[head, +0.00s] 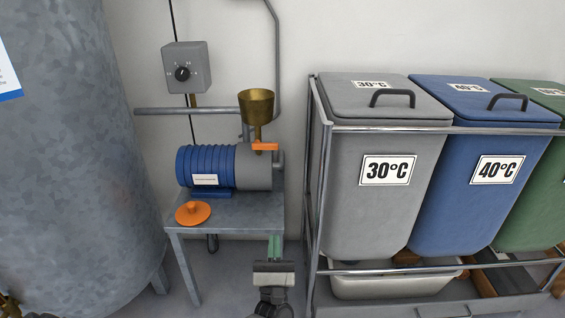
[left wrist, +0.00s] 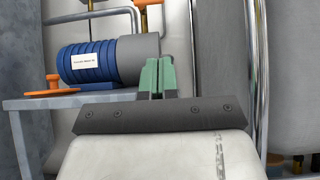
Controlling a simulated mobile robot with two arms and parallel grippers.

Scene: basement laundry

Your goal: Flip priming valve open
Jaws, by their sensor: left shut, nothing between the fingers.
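The priming valve has an orange lever (head: 265,146) lying level, crosswise under a brass funnel (head: 256,108) on top of the pump. The pump (head: 225,167) has a blue ribbed motor and a grey housing and sits on a small grey metal table. In the left wrist view a bit of the orange lever (left wrist: 146,3) shows at the top edge. My left gripper (head: 275,240) is shut and empty, its green fingers pointing at the pump side, below and in front of the lever, apart from it. The fingers also show in the left wrist view (left wrist: 158,73). My right gripper is not in view.
An orange disc-shaped cap (head: 193,213) lies on the front left of the table (head: 240,212). A chrome rack (head: 319,190) with a grey bin (head: 380,170) stands close to my gripper's right. A large metal tank (head: 70,150) is at left. A dial box (head: 186,68) is on the wall.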

